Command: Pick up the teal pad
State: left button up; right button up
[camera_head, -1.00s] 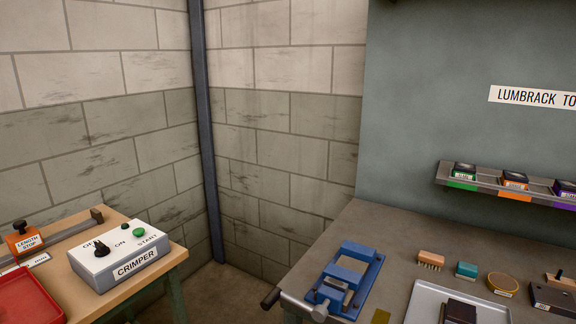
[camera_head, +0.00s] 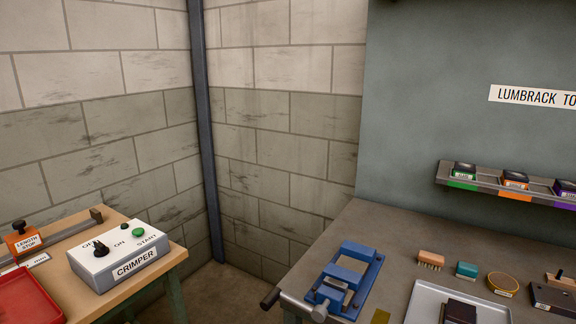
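A small teal block (camera_head: 467,270), which looks like the teal pad, sits on the grey workbench (camera_head: 400,238) at the right. It stands between an orange-brown brush (camera_head: 431,260) and a round amber tin (camera_head: 503,284), apart from both. A small light label shows on its front. Neither of my grippers is in view.
A blue vise (camera_head: 349,280) stands at the bench's left edge. A pale tray (camera_head: 425,300) holding a dark block (camera_head: 460,311) lies in front of the pad. A shelf (camera_head: 480,184) with labelled tins hangs behind. A crimper box (camera_head: 120,254) and red tray (camera_head: 28,296) are on the left table.

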aim_at(466, 271)
jog(key=z, duration=1.35)
jog(key=i+l+z, duration=0.1)
jog(key=i+l, duration=0.15)
jog(key=l, duration=0.15)
jog(key=i+l, duration=0.3)
jog(key=l+z, duration=0.05)
jog(key=l, duration=0.05)
